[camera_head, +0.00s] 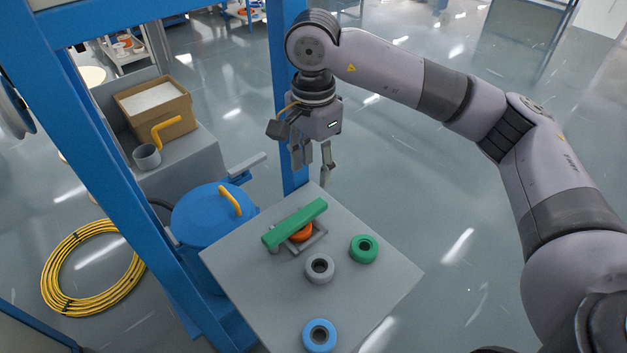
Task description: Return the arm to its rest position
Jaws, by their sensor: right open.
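My right arm (440,95) comes in from the right and bends at the elbow. Its gripper (316,170) hangs pointing down above the far corner of the grey table (235,262). The fingers are apart with nothing between them. They are clear of the things on the table. My left gripper does not show.
On the table, a green bar (294,223) lies over an orange ring (301,233) at a grey holder. Grey (320,268), green (363,249) and blue (319,336) rings lie nearby. A blue post (283,90) stands close behind the gripper. Open floor (450,210) lies right.

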